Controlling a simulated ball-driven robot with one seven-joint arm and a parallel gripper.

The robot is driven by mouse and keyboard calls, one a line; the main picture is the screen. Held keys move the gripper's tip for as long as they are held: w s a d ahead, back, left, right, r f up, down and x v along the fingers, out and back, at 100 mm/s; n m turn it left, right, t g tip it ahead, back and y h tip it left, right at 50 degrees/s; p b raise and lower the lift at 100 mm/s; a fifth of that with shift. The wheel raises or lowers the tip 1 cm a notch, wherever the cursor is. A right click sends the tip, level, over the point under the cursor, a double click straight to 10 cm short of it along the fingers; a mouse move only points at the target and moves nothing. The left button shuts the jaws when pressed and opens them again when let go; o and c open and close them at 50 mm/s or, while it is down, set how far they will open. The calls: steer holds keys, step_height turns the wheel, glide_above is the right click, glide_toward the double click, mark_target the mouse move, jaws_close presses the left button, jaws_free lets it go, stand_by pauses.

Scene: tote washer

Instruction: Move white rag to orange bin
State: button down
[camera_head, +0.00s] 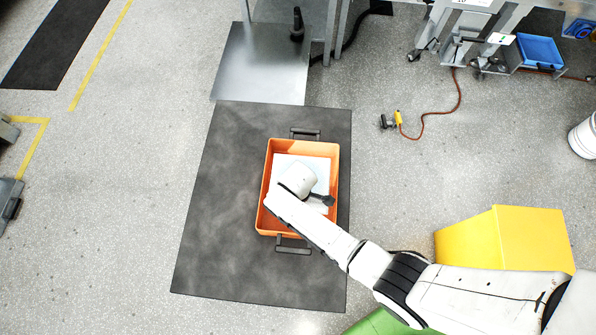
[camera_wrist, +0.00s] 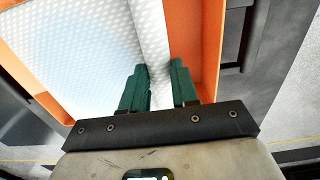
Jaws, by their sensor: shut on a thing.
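The orange bin (camera_head: 265,222) sits on a dark mat, with a dark handle at each end. The white rag (camera_head: 318,170) shows inside the bin's outline in the head view, partly hidden by my arm. In the wrist view the rag (camera_wrist: 70,60) is white with a dotted texture and spreads over the left, with a raised fold between my fingers. My gripper (camera_wrist: 160,85) has green fingers and is shut on that fold. The orange bin wall (camera_wrist: 208,45) is just to the right of the fingers. I cannot tell whether the rag touches the bin floor.
The dark mat (camera_head: 225,230) lies on a speckled floor. A metal plate (camera_head: 262,65) lies beyond it. A yellow bin (camera_head: 505,240) stands to the right, near my arm. An orange cable (camera_head: 440,125) runs on the floor at upper right. Open floor lies to the left.

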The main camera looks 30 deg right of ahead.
steer(key=shift+f, duration=0.2)
stand_by(0.4)
steer(key=shift+f+b, duration=1.35)
steer(key=shift+f, duration=0.25)
steer(key=shift+f+b, duration=1.35)
steer(key=shift+f, duration=0.25)
steer(key=shift+f, duration=0.15)
steer(key=shift+f+b, duration=1.4)
steer(key=shift+f, duration=0.05)
steer(key=shift+f, duration=0.15)
jaws_free()
